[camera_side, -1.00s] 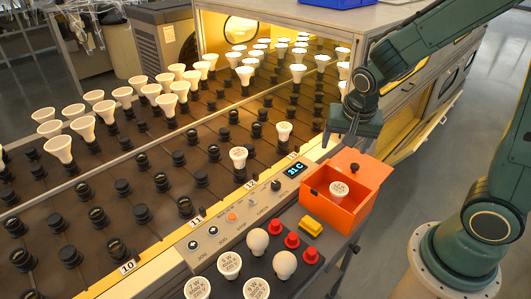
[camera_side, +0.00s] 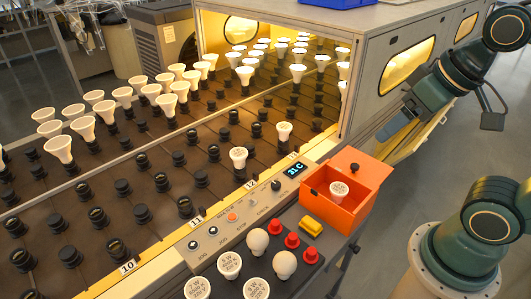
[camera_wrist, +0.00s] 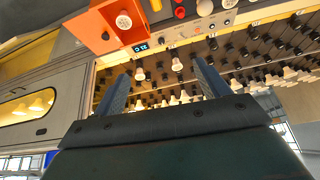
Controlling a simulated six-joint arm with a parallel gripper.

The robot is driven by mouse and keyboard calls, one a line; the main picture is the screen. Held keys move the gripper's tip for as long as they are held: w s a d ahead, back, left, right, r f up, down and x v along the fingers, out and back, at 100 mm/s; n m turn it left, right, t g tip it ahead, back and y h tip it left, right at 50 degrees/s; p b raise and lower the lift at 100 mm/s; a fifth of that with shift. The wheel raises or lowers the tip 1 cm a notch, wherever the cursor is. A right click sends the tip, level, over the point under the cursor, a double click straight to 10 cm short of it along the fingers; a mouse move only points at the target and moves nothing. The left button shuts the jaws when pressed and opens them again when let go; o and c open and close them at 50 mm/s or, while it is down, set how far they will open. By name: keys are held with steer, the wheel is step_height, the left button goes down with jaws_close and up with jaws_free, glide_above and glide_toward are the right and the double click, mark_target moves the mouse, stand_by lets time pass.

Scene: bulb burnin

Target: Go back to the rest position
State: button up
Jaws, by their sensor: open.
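My gripper (camera_side: 391,130) hangs in the air at the right of the side view, beyond the orange box and beside the oven's grey side wall. In the wrist view its two fingers stand apart with nothing between them, so my gripper (camera_wrist: 160,69) is open and empty. The orange box (camera_side: 352,212) stands at the corner of the control panel with a white bulb (camera_side: 338,188) inside. The wrist view also shows the orange box (camera_wrist: 100,28) at the top left, clear of the fingers.
The rack (camera_side: 140,215) of black sockets carries several white bulbs running into the lit oven (camera_side: 395,70). The control panel (camera_side: 262,203) has a display, knobs and buttons; loose bulbs (camera_side: 258,241) stand in front of it. The grey floor at right has free room.

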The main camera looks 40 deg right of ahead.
steer(key=shift+s+a+r+n, duration=0.15)
steer(key=shift+s+r+n, duration=0.1)
steer(key=shift+s+n, duration=0.25)
steer(key=shift+c, duration=0.2)
stand_by(0.4)
